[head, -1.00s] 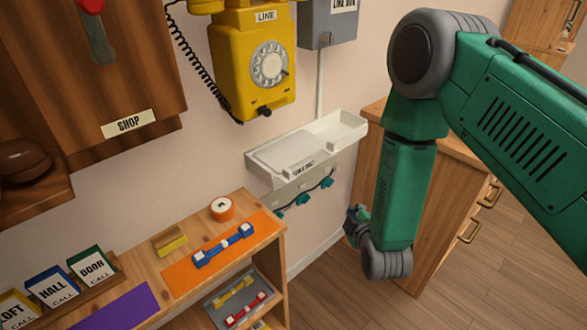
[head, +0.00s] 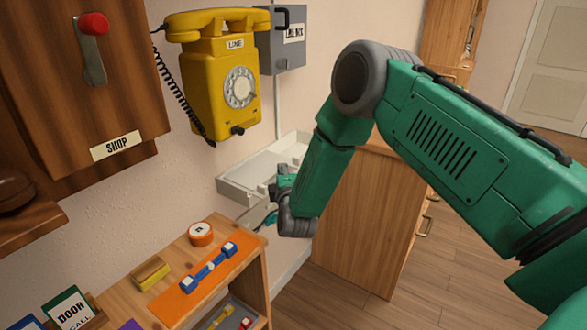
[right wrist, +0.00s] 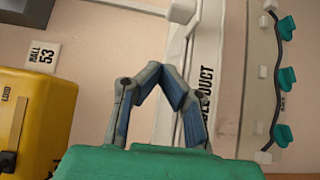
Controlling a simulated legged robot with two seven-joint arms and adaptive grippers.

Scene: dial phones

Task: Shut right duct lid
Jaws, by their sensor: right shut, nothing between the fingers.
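The white cable duct (head: 240,182) is a shallow trough on the wall below the yellow phone. It also shows in the right wrist view (right wrist: 207,45), turned on end, with a label partly covered by a finger. My right arm hides the duct's right end in the head view, so I cannot tell how the right lid stands. My right gripper (right wrist: 163,72) is shut and empty, its blue-grey fingertips together in front of the duct. I cannot tell if they touch it. In the head view its fingers are mostly hidden at the wrist. My left gripper is not in view.
The yellow phone (head: 215,85) and grey line box (head: 283,45) hang above the duct. Teal plugs (right wrist: 282,80) on a dark cable sit beside it. A wooden shelf (head: 222,228) with an orange mat stands in front; a wooden cabinet (head: 360,220) stands to the right.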

